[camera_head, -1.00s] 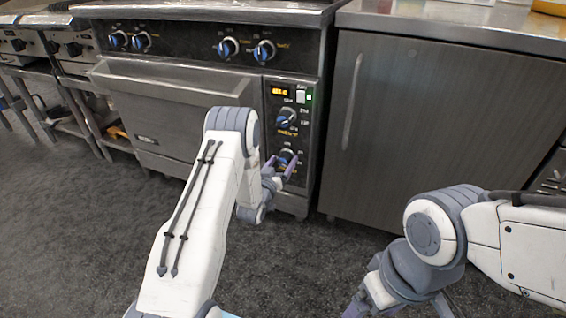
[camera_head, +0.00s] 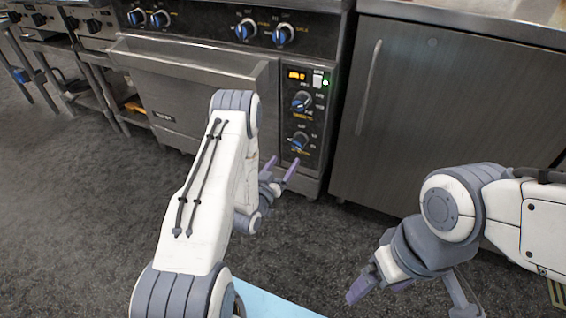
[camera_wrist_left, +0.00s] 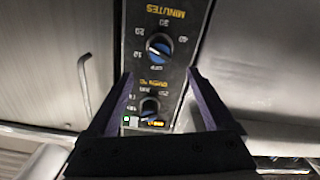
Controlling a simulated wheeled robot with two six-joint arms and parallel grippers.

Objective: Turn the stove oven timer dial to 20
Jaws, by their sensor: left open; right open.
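The oven's timer dial is the lower knob (camera_head: 300,141) on the black control panel, blue and silver. In the left wrist view, upside down, it is the upper dial (camera_wrist_left: 159,47), marked MINUTES, with 10 to 40 around it. I cannot tell exactly where its pointer sits. My left gripper (camera_head: 280,166) is open and empty, in front of and below this dial in the picture. In the wrist view its purple fingers (camera_wrist_left: 160,75) stand apart, with the panel between them and no visible contact. My right gripper (camera_head: 410,294) is open and empty, low over the floor.
A temperature dial (camera_head: 301,101) sits above the timer dial, under a lit orange display (camera_head: 296,75) and a green light. The oven door handle (camera_head: 185,63) juts out at left. A steel cabinet (camera_head: 445,110) stands at right. The dark floor ahead is clear.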

